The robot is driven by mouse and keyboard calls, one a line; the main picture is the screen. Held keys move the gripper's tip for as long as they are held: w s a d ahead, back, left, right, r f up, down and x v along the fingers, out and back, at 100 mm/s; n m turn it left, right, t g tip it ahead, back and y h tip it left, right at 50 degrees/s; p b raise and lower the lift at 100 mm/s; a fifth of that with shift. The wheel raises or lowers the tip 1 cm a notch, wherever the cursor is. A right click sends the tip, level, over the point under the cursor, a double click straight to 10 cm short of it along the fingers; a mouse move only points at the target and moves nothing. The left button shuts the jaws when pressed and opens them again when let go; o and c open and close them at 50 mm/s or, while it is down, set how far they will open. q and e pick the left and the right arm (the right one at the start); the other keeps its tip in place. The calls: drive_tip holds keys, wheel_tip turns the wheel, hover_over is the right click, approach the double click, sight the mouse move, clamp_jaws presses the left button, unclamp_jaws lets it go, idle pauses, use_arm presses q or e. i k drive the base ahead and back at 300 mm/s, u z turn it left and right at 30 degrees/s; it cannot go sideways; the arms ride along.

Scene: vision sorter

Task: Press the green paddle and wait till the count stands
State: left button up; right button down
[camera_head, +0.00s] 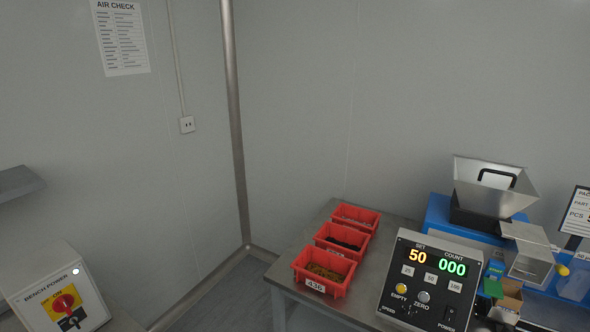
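The control box (430,283) stands on the bench at the lower right. Its display (438,261) reads SET 50 in yellow and COUNT 000 in green. Below are buttons marked 25, 50 and 100, a yellow EMPTY button (401,288) and a grey ZERO button (423,297). The blue sorter (438,214) carries a metal hopper (492,188) with a black handle. Neither of my grippers is in view.
Three red bins (323,270) with small parts stand in a row on the metal bench (287,284), left of the control box. A BENCH POWER box (57,290) with a red and yellow switch is at the lower left. Open floor lies between.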

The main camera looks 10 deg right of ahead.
sight(492, 286)
drive_tip(key=z, duration=1.6)
